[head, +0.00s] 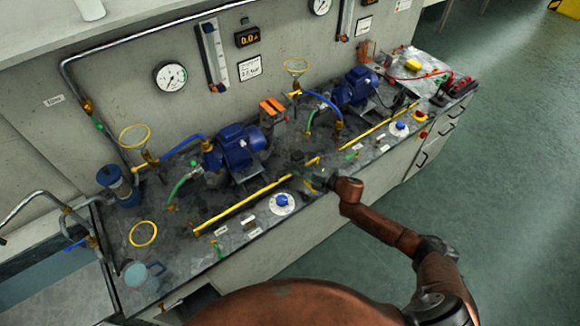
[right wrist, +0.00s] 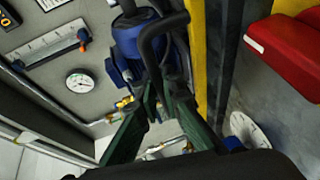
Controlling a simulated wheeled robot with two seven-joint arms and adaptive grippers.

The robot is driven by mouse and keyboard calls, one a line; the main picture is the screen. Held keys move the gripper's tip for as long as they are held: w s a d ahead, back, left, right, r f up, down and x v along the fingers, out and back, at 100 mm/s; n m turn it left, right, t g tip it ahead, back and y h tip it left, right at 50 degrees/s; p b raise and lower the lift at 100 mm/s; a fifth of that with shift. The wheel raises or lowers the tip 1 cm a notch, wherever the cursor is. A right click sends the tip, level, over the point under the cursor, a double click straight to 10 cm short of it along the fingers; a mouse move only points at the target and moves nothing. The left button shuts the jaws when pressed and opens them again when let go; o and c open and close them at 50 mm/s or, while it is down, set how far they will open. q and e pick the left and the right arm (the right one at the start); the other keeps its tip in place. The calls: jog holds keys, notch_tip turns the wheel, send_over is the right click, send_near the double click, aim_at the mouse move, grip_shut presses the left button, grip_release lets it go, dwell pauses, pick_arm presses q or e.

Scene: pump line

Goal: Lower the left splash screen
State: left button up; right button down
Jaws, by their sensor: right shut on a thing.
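The left splash screen shows in the head view as a long yellow edge (head: 243,204) running along the front of the bench before the left blue pump (head: 238,146). I cannot tell its exact tilt. My right gripper (head: 322,181) is at the right end of this yellow edge. In the right wrist view its green fingers (right wrist: 165,98) are closed around a black curved handle (right wrist: 160,45), beside a yellow strip (right wrist: 199,60). In the head view the fingers are small and the handle is hard to make out. My left gripper is not in view.
A second yellow edge (head: 378,132) lies before the right blue pump (head: 356,88). A blue knob on a white dial (head: 283,203) sits on the bench front, near my right forearm. A glass mug (head: 138,274) stands at the front left. The green floor (head: 510,190) at right is clear.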

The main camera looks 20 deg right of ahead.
jog(key=c, duration=2.1)
grip_release()
jog(key=v, duration=1.2)
jog(key=shift+r, duration=0.15)
jog(key=shift+o, duration=0.3)
